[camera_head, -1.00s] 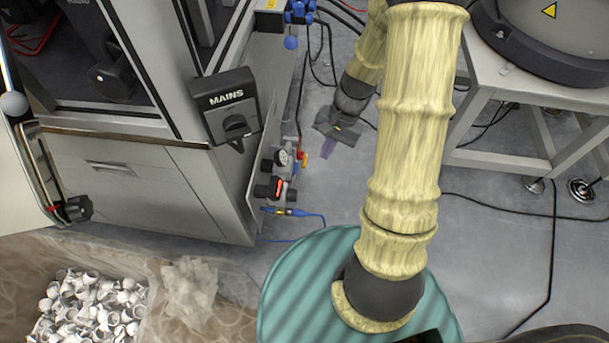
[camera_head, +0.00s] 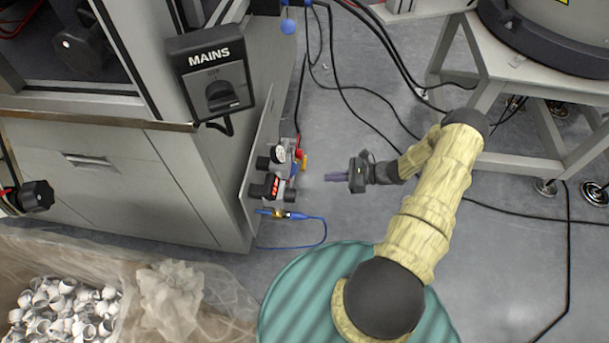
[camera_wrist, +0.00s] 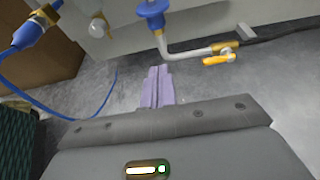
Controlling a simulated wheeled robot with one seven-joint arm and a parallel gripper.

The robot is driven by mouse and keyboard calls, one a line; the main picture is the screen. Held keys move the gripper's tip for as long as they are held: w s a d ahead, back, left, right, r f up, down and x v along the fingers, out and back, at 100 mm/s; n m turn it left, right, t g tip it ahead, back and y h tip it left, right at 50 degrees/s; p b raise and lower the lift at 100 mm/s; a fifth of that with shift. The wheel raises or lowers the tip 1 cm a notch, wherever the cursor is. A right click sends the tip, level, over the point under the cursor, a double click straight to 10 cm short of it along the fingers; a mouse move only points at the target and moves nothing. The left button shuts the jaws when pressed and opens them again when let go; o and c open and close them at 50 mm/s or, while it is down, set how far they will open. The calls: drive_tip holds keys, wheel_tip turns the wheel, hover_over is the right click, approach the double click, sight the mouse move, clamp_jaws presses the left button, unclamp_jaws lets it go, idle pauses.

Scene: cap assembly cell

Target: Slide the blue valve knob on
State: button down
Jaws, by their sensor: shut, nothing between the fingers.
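In the wrist view a blue valve part (camera_wrist: 152,14) sits on a brass fitting above a bent metal pipe, ahead of my fingers. In the head view a small blue part (camera_head: 293,170) shows on the panel beside the red and yellow pieces; I cannot tell surely that it is the same one. My gripper (camera_head: 327,178) points left at the panel, apart from it. In the wrist view its purple fingers (camera_wrist: 158,69) are together and empty, below the blue part and not touching it.
A yellow-handled valve (camera_wrist: 218,57) ends the bent pipe. A blue hose with brass fitting (camera_head: 277,213) leaves the panel (camera_head: 252,190) low down. The MAINS switch (camera_head: 217,85) juts out above. A crate of white caps lies lower left. A metal stand (camera_head: 480,110) is at right.

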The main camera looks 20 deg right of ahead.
sight(296, 169)
idle(0.3)
drive_tip(key=b+x, duration=0.5)
drive_tip(key=x, duration=0.5)
wheel_tip(296, 169, up, 4)
drive_tip(key=shift+b, duration=1.05)
drive_tip(key=shift+r, duration=0.1)
wheel_tip(296, 169, up, 3)
drive_tip(key=p, duration=0.3)
drive_tip(key=shift+p, duration=0.4)
drive_tip(key=shift+f, duration=0.3)
drive_tip(key=shift+w+d+f, duration=0.1)
